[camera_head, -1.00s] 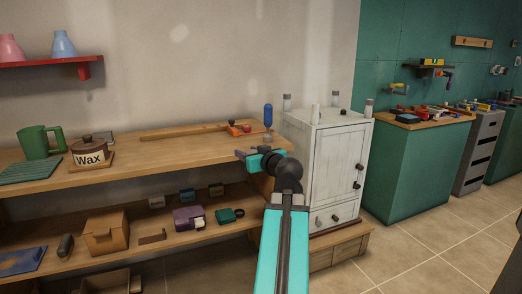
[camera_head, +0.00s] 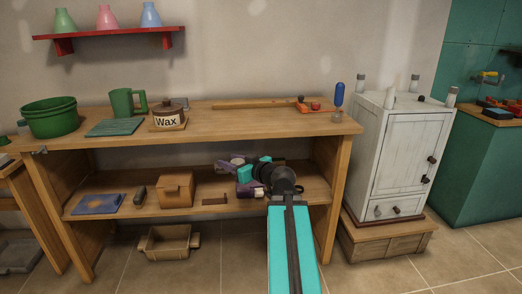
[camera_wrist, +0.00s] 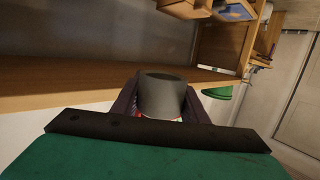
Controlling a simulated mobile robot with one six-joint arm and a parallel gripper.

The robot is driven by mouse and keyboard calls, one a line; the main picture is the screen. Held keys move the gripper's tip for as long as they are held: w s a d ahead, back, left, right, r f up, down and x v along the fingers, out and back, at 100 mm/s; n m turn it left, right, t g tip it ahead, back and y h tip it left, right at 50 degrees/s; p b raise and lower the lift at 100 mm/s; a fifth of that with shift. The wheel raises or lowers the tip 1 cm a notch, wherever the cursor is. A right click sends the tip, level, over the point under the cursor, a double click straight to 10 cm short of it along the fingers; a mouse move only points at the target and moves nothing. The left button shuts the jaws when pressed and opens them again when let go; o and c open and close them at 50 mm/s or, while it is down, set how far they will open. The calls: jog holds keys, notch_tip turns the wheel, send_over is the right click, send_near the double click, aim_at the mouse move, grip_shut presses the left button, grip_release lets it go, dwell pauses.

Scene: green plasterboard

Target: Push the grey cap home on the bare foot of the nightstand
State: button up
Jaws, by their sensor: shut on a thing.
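The white nightstand (camera_head: 396,150) stands upside down at the right in the head view, its feet pointing up. Its front middle foot (camera_head: 389,98) is white and bare. The other feet, such as the right one (camera_head: 452,97), carry grey caps. In the wrist view my gripper (camera_wrist: 160,100) is shut on a grey cap (camera_wrist: 163,95), held between its dark fingers. In the head view my gripper (camera_head: 246,174) is in front of the workbench's lower shelf, left of the nightstand and well apart from it. My own wrist partly hides it, and the held cap cannot be made out there.
The wooden workbench (camera_head: 230,122) stands left of the nightstand. A blue-handled tool (camera_head: 339,95) stands at its right end, near the nightstand. A wax pot (camera_head: 168,115) and green mug (camera_head: 126,103) are further left. The lower shelf (camera_head: 150,208) holds a cardboard box (camera_head: 176,190).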

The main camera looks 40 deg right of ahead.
jog(key=w+a+f+n+g+y, duration=0.1)
jog(key=w+a+f+n+y, duration=0.25)
jog(key=a, duration=0.75)
jog(key=w+a+f+n+g+y, duration=0.15)
jog(key=a+f+y, duration=0.25)
jog(key=a, duration=0.7)
jog(key=s+a+n+g+y, duration=0.4)
jog(key=a+n+y, duration=0.1)
jog(key=a, duration=0.9)
jog(key=shift+s+f+n, duration=0.15)
jog(key=shift+f+n, duration=0.15)
jog(key=shift+n, duration=0.1)
jog(key=shift+d+y, duration=0.1)
jog(key=shift+y, duration=0.15)
